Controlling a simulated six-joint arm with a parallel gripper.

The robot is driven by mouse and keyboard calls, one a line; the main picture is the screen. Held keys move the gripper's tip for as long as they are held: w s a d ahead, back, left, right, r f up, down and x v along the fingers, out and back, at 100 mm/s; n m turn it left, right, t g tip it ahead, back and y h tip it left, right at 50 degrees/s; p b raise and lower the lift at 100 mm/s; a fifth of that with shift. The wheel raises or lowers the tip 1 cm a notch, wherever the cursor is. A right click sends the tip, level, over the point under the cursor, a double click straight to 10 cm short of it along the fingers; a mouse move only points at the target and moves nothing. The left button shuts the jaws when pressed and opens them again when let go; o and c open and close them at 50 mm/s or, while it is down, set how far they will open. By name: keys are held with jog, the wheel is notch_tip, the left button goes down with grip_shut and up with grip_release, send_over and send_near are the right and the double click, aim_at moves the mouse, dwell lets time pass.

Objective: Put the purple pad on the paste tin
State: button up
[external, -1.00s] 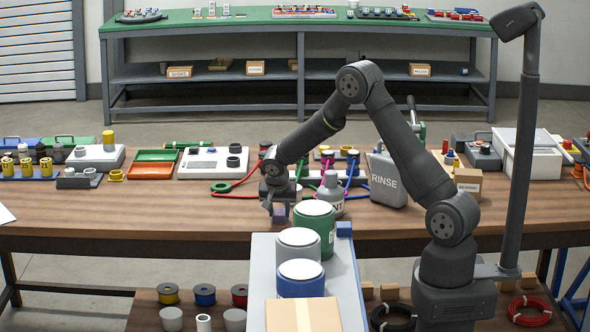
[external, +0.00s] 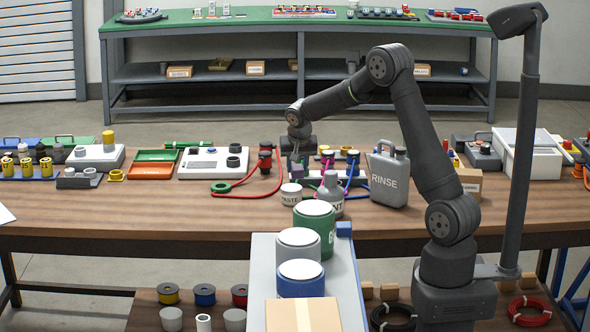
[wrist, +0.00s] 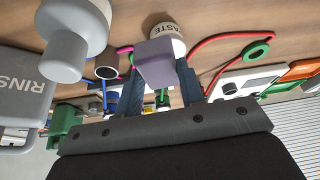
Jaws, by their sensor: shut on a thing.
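The purple pad (wrist: 155,63) is a small block held between the two fingers of my gripper (wrist: 158,85) in the wrist view. In the external view my gripper (external: 297,168) points down over the table, with the pad (external: 297,172) at its tips. The white paste tin (external: 291,195) stands upright on the table, just below and in front of the pad in that picture. In the wrist view the paste tin (wrist: 165,33) shows past the pad, which covers part of it. A gap seems to lie between pad and tin.
A grey bottle (external: 330,192) stands just right of the tin, and the grey RINSE can (external: 389,177) is farther right. A red cable with a green ring (external: 221,187) lies to the left. Large cans (external: 314,225) stand in front on a shelf.

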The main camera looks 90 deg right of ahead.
jog(key=s+d+r+n+t, duration=0.1)
jog(key=s+d+r+n, duration=0.25)
jog(key=s+d, duration=0.55)
send_over(290, 186)
jog(key=a, duration=0.1)
jog(key=f, duration=0.6)
jog(key=shift+s+a+f, duration=0.15)
jog(key=shift+s, duration=0.25)
jog(key=shift+y, duration=0.3)
jog(key=shift+f, duration=2)
jog(key=shift+f, duration=0.1)
jog(key=o, duration=1)
jog(key=shift+c, duration=0.2)
jog(key=v, duration=1.2)
jog(key=shift+s+a, duration=0.1)
jog(key=shift+s, duration=0.05)
